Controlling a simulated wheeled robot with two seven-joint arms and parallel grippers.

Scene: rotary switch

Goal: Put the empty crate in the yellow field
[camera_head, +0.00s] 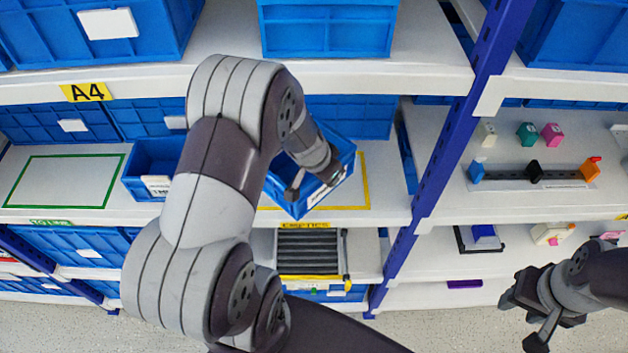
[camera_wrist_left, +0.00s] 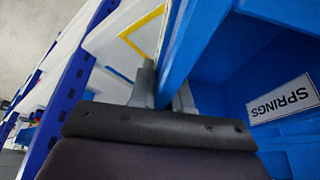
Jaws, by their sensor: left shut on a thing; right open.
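A blue crate (camera_head: 338,158) with a white label is in my left gripper (camera_head: 318,190), turned at an angle to the shelf edge. My left gripper is shut on its wall; the left wrist view shows the fingers (camera_wrist_left: 162,88) on either side of a blue wall (camera_wrist_left: 190,50). The yellow field (camera_head: 354,196) is a yellow outline on the white shelf, partly hidden by the crate and arm. The crate overlaps it in the head view; I cannot tell whether it touches the shelf. My right gripper (camera_head: 522,322) is open and empty at the lower right.
Another blue crate (camera_head: 143,180) stands left of my left arm. A green-outlined field (camera_head: 65,182) farther left is empty. A blue upright (camera_head: 440,160) borders the bay on the right. A roller rack (camera_head: 308,252) marked EMPTIES is below. A SPRINGS label (camera_wrist_left: 283,99) shows in the left wrist view.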

